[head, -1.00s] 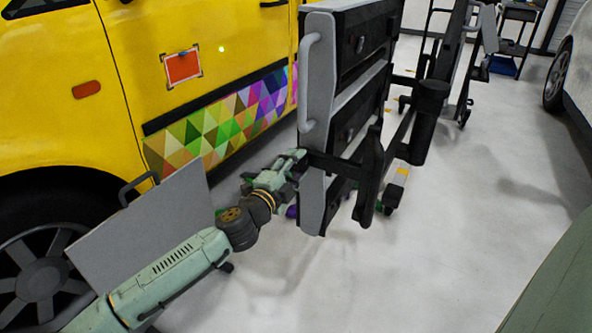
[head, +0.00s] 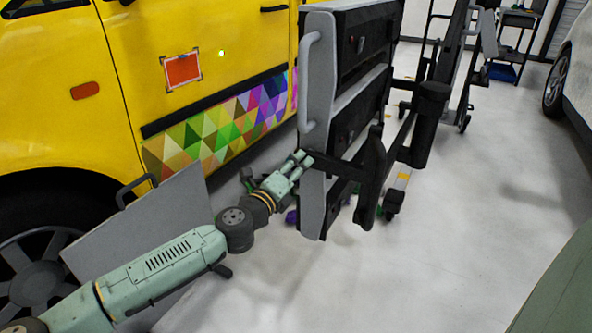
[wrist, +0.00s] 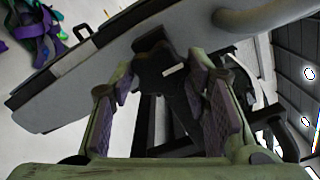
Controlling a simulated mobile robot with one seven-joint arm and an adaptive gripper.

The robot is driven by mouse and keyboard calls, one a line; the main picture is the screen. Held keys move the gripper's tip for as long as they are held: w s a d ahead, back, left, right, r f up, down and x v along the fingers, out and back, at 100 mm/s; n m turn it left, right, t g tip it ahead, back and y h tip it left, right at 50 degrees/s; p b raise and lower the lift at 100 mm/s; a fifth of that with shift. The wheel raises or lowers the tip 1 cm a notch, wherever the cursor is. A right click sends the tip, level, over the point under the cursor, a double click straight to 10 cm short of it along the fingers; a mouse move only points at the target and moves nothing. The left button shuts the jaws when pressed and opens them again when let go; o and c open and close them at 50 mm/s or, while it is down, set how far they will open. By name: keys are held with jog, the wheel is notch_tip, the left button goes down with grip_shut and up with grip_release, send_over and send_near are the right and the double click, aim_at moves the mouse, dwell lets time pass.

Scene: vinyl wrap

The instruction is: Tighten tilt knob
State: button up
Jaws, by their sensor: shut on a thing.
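The tilt knob (wrist: 160,62) shows in the wrist view as a dark, lobed piece at the edge of the grey panel, between my fingertips. My gripper (wrist: 163,78) has its purple-padded fingers on either side of it and is shut on it. In the head view my gripper (head: 301,160) reaches the lower left edge of the tilted panel rack (head: 317,130). The knob cannot be made out there, behind my fingers and the panel edge.
The yellow van (head: 130,60) with a coloured triangle strip stands at the left. A grey board with a handle (head: 140,222) stands close behind my arm. A black cart (head: 515,40) is at the back. Pale floor (head: 460,240) is clear at the right.

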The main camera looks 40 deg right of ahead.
dwell(0.6)
jog(key=o, duration=1.2)
jog(key=shift+c, duration=0.2)
jog(key=v, duration=1.2)
jog(key=shift+r, duration=0.1)
